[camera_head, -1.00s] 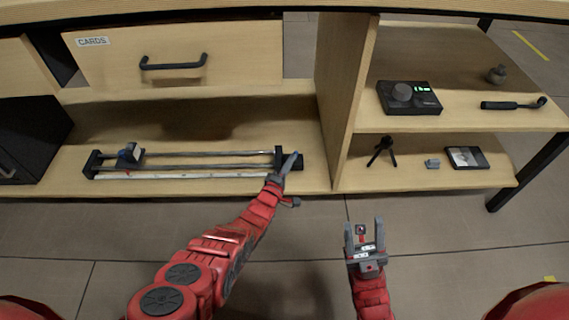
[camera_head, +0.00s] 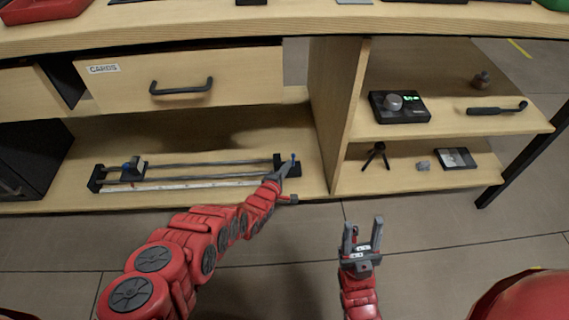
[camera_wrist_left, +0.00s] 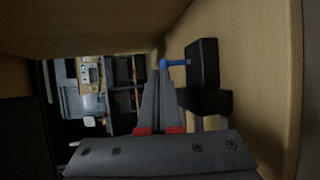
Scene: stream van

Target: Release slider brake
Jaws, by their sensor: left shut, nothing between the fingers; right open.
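The slider (camera_head: 215,166) lies on the lower shelf: parallel rails between black end blocks, with a carriage (camera_head: 133,169) near its left end. A small blue lever (camera_head: 293,158) is at the right end block (camera_head: 281,165). My left gripper (camera_head: 285,168) is shut and empty, its tips right at this lever. In the left wrist view, the shut fingertips (camera_wrist_left: 163,66) are beside the blue lever (camera_wrist_left: 178,62), which sticks out from a black block (camera_wrist_left: 203,63). I cannot tell whether they touch. My right gripper (camera_head: 362,232) is open and empty, low in front of the shelf.
A drawer marked CARDS (camera_head: 185,75) hangs above the slider. An upright panel (camera_head: 335,110) stands just right of it. The right shelves hold a black device with a knob (camera_head: 400,106), a small tripod (camera_head: 377,155) and a flat black-framed item (camera_head: 455,158).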

